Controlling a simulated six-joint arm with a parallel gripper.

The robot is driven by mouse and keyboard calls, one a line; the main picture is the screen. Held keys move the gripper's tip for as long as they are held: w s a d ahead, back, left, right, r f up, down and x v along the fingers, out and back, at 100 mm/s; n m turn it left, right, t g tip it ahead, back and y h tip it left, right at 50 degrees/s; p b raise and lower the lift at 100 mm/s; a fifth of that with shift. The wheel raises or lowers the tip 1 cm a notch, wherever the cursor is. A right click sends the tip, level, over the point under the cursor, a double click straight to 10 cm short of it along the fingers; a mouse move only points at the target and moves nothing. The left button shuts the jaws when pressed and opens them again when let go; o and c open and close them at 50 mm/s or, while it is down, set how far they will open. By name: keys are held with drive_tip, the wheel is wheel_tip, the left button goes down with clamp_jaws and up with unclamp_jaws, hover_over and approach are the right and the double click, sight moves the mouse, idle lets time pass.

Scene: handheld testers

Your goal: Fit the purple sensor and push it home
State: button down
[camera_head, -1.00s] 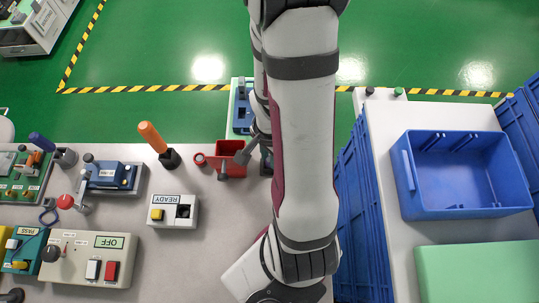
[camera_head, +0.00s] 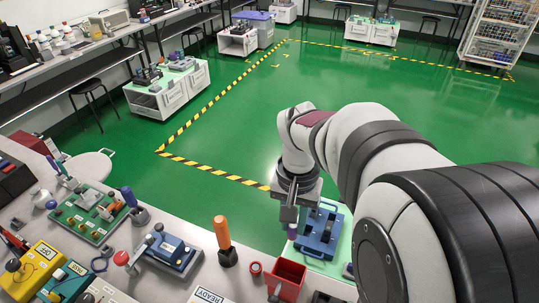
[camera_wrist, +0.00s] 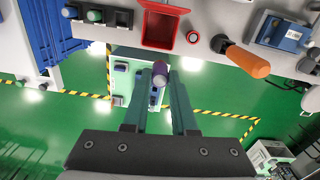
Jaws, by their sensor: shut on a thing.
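My gripper (camera_wrist: 162,100) is shut on the purple sensor (camera_wrist: 160,77), a small cylinder with a reddish end, held between the fingertips in the wrist view. In the head view my gripper (camera_head: 289,212) hangs at the far side of the bench, beside a blue fixture (camera_head: 319,240) on a pale green top. The sensor's lower end is small and hard to make out there. In the wrist view the fixture (camera_wrist: 120,82) is partly hidden behind the fingers and sensor. The sensor appears apart from it. I cannot tell which socket fits the sensor.
A red bin (camera_head: 289,277), a red ring (camera_head: 255,267) and an orange-handled tool (camera_head: 223,240) stand on the near bench. A blue tester (camera_head: 168,249) and a green board (camera_head: 91,213) are farther left. Green floor (camera_head: 262,125) lies open beyond.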

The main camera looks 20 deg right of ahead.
drive_tip(key=w+a+r+n, duration=0.2)
drive_tip(key=a+n, duration=0.1)
drive_tip(key=a, duration=0.2)
drive_tip(key=w+a+r+n, duration=0.2)
drive_tip(key=a+n, duration=0.2)
drive_tip(key=a, duration=0.2)
drive_tip(key=s+a+f+m, duration=0.2)
drive_tip(key=s+a+f, duration=0.2)
drive_tip(key=f, duration=0.2)
drive_tip(key=s+a+f+m, duration=0.3)
drive_tip(key=s+f, duration=0.2)
drive_tip(key=f, duration=0.1)
drive_tip(key=shift+a+f, duration=0.3)
drive_tip(key=shift+a, duration=0.05)
drive_tip(key=shift+f, duration=2.25)
drive_tip(key=shift+f, duration=1.45)
